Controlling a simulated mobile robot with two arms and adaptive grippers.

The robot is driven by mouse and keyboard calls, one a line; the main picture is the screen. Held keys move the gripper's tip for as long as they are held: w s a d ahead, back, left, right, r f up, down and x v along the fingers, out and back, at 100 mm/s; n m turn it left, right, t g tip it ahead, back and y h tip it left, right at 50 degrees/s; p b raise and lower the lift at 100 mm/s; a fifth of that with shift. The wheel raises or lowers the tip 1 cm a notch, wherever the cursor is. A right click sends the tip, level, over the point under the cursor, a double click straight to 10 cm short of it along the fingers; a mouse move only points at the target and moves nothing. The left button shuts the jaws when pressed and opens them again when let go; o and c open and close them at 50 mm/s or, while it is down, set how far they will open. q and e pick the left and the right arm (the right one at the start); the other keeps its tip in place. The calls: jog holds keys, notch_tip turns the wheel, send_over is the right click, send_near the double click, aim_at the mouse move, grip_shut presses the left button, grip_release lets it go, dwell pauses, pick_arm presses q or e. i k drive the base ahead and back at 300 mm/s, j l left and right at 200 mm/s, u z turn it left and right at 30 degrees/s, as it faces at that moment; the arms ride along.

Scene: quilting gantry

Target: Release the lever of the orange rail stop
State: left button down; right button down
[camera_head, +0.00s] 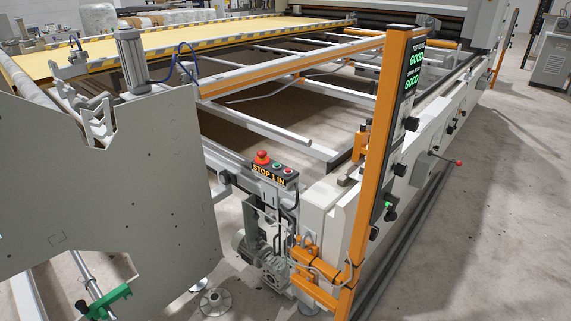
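Orange parts show around the near corner of the gantry: a tall orange post (377,150) and a cluster of orange brackets (306,257) low at its foot. I cannot tell for sure which of them is the orange rail stop. A thin lever with a red knob (459,163) sticks out from the pale side rail, right of the post. A box labelled "STOP 1 IN" (272,172) with a red mushroom button sits left of the post. Neither of my grippers is in view.
A large grey side plate (110,190) fills the left foreground, with a green clamp (108,303) on a rod below it. A motor (268,265) stands under the corner. A dark pipe (415,225) runs along the floor. The concrete floor at right (490,240) is clear.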

aim_at(369, 120)
jog(key=i+l+u, duration=0.2)
jog(key=i+l, duration=0.2)
jog(key=l, duration=0.25)
jog(key=i+l+u, duration=0.2)
jog(key=i+l, duration=0.15)
jog(key=l, duration=0.3)
jog(key=i+l+u, duration=0.1)
jog(key=l, duration=0.25)
